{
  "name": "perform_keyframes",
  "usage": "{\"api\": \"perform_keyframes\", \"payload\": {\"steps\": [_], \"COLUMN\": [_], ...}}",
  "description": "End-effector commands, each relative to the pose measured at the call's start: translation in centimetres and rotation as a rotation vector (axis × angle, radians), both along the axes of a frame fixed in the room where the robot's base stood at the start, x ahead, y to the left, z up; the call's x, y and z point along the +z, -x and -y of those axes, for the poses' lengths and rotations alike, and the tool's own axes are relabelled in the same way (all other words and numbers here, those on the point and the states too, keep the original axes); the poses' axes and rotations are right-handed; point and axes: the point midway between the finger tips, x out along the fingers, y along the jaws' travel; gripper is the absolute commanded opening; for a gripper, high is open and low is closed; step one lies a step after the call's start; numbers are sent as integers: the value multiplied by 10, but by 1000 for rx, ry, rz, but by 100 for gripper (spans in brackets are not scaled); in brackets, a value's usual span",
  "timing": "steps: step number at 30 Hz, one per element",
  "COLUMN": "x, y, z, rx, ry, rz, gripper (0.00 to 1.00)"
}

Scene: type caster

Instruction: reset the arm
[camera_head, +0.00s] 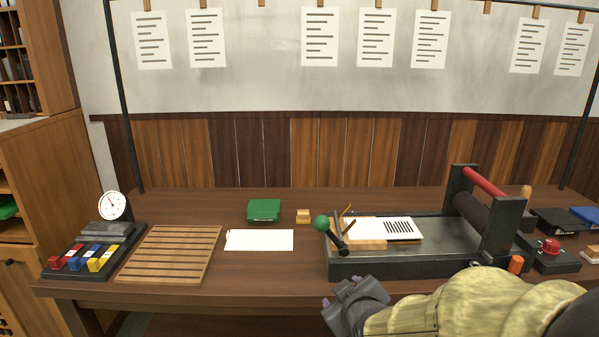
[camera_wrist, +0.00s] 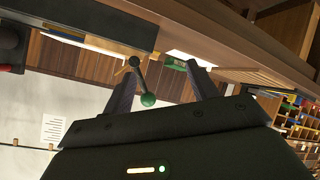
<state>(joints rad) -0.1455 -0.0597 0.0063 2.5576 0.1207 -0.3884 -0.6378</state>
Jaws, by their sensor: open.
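My gripper (camera_head: 340,303) is low in the head view, in front of the table's front edge and below the black press (camera_head: 430,265). My arm reaches in from the lower right in a pale yellow sleeve. In the wrist view my gripper (camera_wrist: 162,66) has its two dark fingers spread apart, with nothing held between them. A lever with a green ball (camera_wrist: 148,99) shows between the fingers there, beyond them. In the head view the same green ball (camera_head: 321,223) stands at the press's left end.
On the wooden table (camera_head: 270,276) lie a slatted wooden rack (camera_head: 170,254), a white sheet (camera_head: 259,240), a green box (camera_head: 263,210) and a small wooden block (camera_head: 303,216). A dial gauge (camera_head: 112,205) stands left. A red-knobbed box (camera_head: 551,255) sits right.

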Motion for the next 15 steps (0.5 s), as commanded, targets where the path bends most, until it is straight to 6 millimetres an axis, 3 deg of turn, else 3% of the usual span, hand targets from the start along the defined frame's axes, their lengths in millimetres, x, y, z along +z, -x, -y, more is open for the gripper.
{"api": "perform_keyframes", "payload": {"steps": [3, 6, 15], "x": [-38, -63, -102], "y": [21, 42, 100], "z": [14, 26, 48], "rx": [-104, -205, -473], "ry": [-101, -170, -281], "rz": [-216, -380, -714], "gripper": [59, 59, 59]}}
